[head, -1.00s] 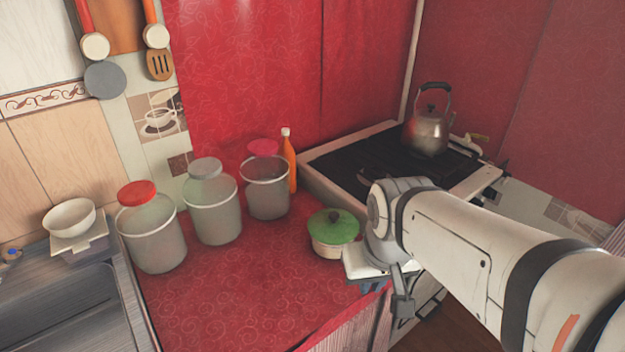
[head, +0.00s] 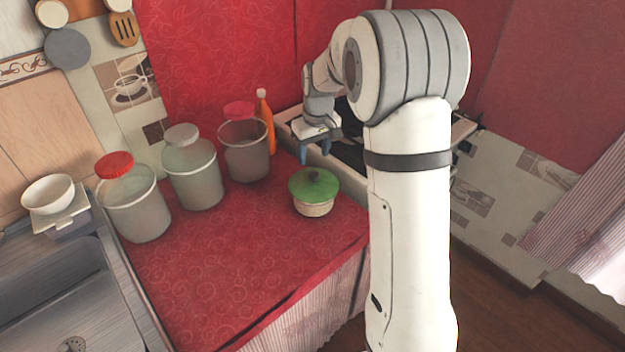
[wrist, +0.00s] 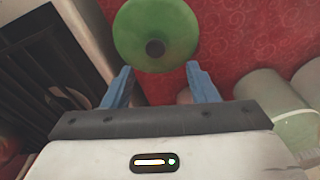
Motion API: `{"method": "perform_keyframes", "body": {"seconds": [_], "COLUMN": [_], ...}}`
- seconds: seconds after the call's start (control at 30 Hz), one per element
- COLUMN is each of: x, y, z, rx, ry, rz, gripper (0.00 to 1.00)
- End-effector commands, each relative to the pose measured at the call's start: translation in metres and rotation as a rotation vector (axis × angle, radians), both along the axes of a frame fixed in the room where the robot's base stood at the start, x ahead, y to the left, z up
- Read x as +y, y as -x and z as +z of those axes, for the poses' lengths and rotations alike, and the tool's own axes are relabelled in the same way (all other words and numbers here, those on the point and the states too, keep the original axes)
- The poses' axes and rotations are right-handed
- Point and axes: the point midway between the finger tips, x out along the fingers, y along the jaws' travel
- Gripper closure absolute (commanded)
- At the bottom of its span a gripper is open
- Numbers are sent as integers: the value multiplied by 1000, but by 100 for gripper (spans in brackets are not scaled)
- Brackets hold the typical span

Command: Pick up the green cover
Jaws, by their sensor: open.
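The green cover (head: 314,184) is round with a dark knob in the middle. It sits on a small cream pot (head: 313,209) near the right edge of the red counter. My gripper (head: 316,151) is above and just behind the cover in the head view, with its fingers pointing down. In the wrist view, the green cover (wrist: 155,35) is beyond the two blue fingertips of my gripper (wrist: 160,78), centred between them and apart from them. The gripper is open and empty. The pot is hidden under the cover in the wrist view.
Three lidded jars stand along the back of the red counter (head: 230,270), the nearest to the cover being the pink-lidded jar (head: 245,150). An orange bottle (head: 265,125) is beside it. The stove (head: 350,150) lies behind my arm. The counter's front is clear.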

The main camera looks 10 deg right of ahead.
Motion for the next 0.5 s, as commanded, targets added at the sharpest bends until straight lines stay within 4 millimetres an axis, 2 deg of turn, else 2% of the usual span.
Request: {"method": "perform_keyframes", "body": {"seconds": [0.33,0.5], "x": [-1,-4], "y": [-6,-11], "z": [-36,-62], "rx": [4,4], "ry": [1,1], "rz": [2,3], "gripper": [47,47]}}
